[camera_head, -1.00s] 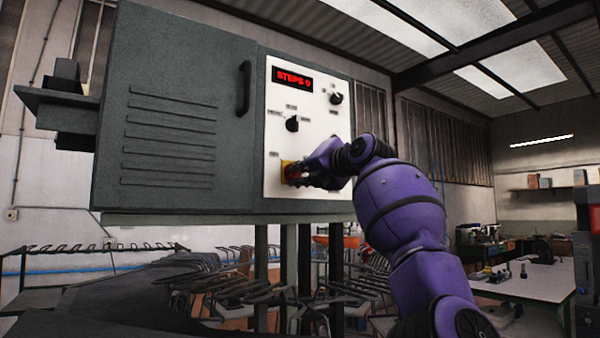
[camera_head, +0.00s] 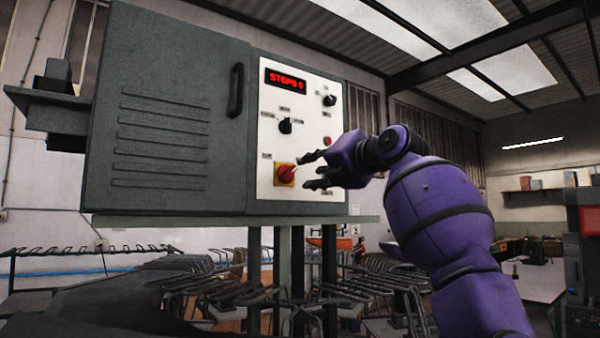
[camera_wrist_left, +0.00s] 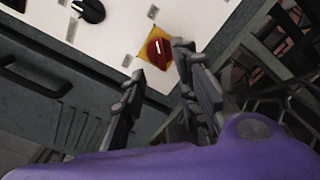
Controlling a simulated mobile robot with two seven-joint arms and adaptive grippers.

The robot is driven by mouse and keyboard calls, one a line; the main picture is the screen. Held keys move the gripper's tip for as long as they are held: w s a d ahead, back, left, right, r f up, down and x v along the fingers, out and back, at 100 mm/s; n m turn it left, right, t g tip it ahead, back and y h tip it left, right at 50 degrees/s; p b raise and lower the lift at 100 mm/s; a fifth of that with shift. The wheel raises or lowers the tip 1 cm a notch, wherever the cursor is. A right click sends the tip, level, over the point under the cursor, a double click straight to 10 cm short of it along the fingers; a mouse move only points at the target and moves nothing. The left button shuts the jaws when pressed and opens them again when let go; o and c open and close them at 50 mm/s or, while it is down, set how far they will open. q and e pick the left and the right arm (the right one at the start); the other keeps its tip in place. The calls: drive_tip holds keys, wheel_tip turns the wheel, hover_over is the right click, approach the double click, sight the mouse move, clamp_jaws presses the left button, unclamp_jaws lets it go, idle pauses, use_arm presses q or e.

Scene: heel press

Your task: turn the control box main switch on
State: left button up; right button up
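The control box (camera_head: 165,120) is a grey cabinet with a white panel (camera_head: 325,150). The main switch is a red knob (camera_head: 286,174) on a yellow plate, low on the panel. In the head view its handle looks slanted up to the right. My left gripper (camera_head: 306,172) is open and empty, just right of the knob and apart from it. In the left wrist view the red knob (camera_wrist_left: 157,50) shows beyond my open left fingers (camera_wrist_left: 160,65), with nothing between them. My right gripper is in neither view.
The panel also has two black knobs (camera_head: 285,126) and a red display (camera_head: 286,79) reading "STEPS 0". A black door handle (camera_head: 236,90) stands out left of the panel. Metal racks (camera_head: 230,285) fill the space below the box. A workbench (camera_head: 535,280) stands at the right.

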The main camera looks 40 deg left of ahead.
use_arm(q)
drive_tip(key=v, duration=0.3)
drive_tip(key=shift+s+d, duration=0.1)
drive_tip(key=shift+d, duration=0.2)
drive_tip(key=shift+f, duration=0.1)
